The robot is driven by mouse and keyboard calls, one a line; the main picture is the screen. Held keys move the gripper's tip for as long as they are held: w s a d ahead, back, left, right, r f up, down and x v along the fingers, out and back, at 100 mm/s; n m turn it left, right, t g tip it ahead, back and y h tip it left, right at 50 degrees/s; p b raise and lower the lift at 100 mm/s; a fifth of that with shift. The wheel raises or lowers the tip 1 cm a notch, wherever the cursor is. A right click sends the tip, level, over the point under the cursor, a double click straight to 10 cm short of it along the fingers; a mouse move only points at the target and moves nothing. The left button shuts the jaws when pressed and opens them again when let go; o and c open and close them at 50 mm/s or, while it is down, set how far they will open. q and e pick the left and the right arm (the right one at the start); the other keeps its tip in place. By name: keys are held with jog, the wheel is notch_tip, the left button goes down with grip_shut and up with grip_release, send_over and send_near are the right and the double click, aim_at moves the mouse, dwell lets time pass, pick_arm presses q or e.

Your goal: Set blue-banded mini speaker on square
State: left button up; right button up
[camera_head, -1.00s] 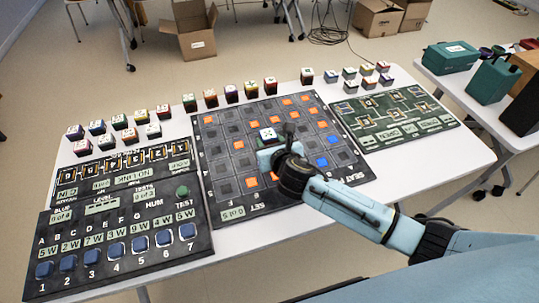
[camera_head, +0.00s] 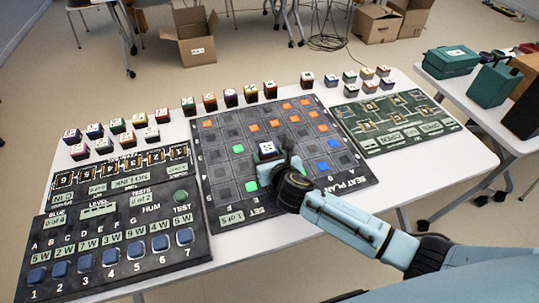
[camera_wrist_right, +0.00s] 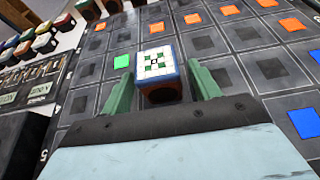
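A mini speaker (camera_head: 267,149) with a blue band, a white top and a green-and-black pattern appears to stand upright on the dark seat plan board (camera_head: 224,205). It also shows in the right wrist view (camera_wrist_right: 157,66), where its front face is orange-brown. It covers the square under it. My right gripper (camera_wrist_right: 160,88) is open, with one green finger on each side of the speaker and a narrow gap on both sides. In the head view my right gripper (camera_head: 283,162) reaches the speaker from the lower right and partly hides the board. My left gripper is out of view.
The board has orange, blue and green squares; a green square (camera_wrist_right: 122,61) lies left of the speaker. Several other speakers (camera_head: 231,97) line the back. A control panel (camera_head: 110,240) is at left, a green board (camera_head: 405,122) at right. A second table holds teal cases (camera_head: 495,85).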

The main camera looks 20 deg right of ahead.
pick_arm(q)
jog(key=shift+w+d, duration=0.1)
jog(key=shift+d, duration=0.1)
pick_arm(e)
jog(key=shift+s+r, duration=0.1)
jog(key=shift+r, duration=0.1)
jog(key=p+v, duration=0.3)
jog(key=v, duration=0.7)
jog(key=shift+s+r, duration=0.1)
jog(key=shift+s, duration=0.1)
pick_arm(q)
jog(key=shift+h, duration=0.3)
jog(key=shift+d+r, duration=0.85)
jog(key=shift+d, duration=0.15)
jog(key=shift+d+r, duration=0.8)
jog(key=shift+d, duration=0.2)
pick_arm(e)
jog(key=shift+s+r, duration=0.25)
jog(key=shift+s, duration=0.4)
